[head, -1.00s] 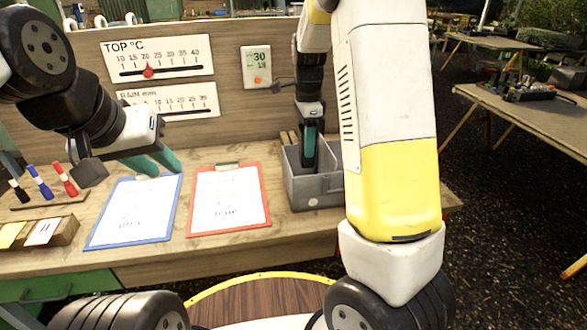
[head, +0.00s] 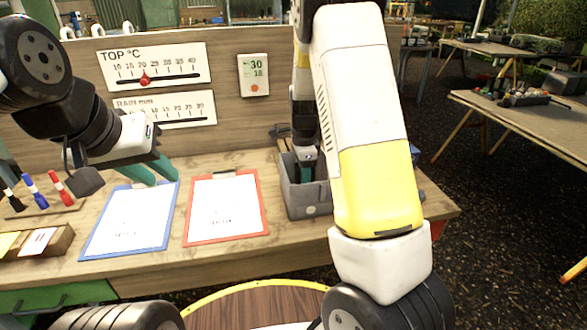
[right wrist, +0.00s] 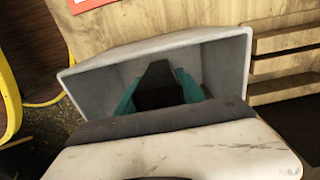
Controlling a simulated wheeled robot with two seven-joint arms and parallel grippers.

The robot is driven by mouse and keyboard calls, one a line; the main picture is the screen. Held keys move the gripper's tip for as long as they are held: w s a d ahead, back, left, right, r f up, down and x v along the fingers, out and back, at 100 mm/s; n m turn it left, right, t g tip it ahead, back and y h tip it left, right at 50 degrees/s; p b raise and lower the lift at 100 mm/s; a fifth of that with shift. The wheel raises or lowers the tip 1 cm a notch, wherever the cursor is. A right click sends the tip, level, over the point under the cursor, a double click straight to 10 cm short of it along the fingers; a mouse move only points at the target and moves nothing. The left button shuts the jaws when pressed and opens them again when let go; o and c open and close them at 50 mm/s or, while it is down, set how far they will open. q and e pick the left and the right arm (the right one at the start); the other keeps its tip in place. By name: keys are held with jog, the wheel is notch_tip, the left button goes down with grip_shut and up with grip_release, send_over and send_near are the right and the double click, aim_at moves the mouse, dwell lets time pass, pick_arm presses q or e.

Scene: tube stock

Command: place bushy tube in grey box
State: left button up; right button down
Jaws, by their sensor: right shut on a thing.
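The grey box (head: 308,202) stands at the right end of the bench in the head view. It also fills the middle of the right wrist view (right wrist: 228,66). My right gripper (head: 304,168) points down into the box, with its teal fingers (right wrist: 157,86) inside the walls. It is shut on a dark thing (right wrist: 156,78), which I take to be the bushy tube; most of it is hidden. My left gripper (head: 148,174) is open and empty over the blue clipboard.
A blue clipboard (head: 128,222) and a red clipboard (head: 224,210) lie left of the box. Several markers (head: 36,190) stand at the far left. A board with scales (head: 150,65) rises behind the bench. Bare wood lies in front of the clipboards.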

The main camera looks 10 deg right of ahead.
jog(key=shift+f, duration=0.1)
jog(key=c, duration=0.7)
grip_release()
jog(key=shift+c, duration=0.2)
notch_tip(320, 180, up, 12)
jog(key=shift+r, duration=0.1)
jog(key=s+a+r+n+t+y, duration=0.1)
jog(key=s+r+n+t, duration=0.2)
jog(key=s+n, duration=0.6)
jog(key=s+r+n+t+y, duration=0.1)
jog(key=s+r+n+t, duration=0.2)
jog(key=s+r+n, duration=0.5)
jog(key=s+n, duration=0.1)
jog(key=s, duration=0.6)
jog(key=shift+s+a, duration=0.15)
jog(key=shift+a, duration=0.2)
